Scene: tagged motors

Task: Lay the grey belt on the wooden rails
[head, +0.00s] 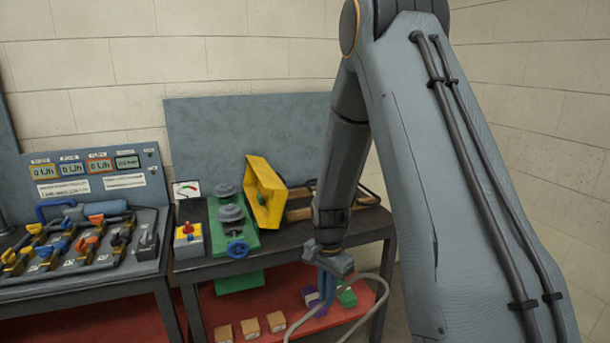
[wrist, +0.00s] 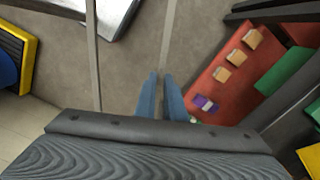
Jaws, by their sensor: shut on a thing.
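My gripper (head: 326,297) is low in front of the dark bench, by the red lower shelf, below the bench top. Its blue fingers are shut on the grey belt (head: 384,296), which hangs in a loose loop on both sides, its lower end out of frame. In the wrist view the fingertips (wrist: 160,76) are close together, and the belt (wrist: 93,50) shows as two thin grey strips. The wooden rails (head: 298,214) lie on the bench top behind my arm, right of the yellow frame (head: 264,194); my arm hides part of them.
A green fixture with grey discs (head: 231,214) and a box with a red knob (head: 188,240) stand left on the bench. A valve panel (head: 80,250) is farther left. Wooden blocks (head: 250,328) and purple and green pieces lie on the red shelf (wrist: 222,95).

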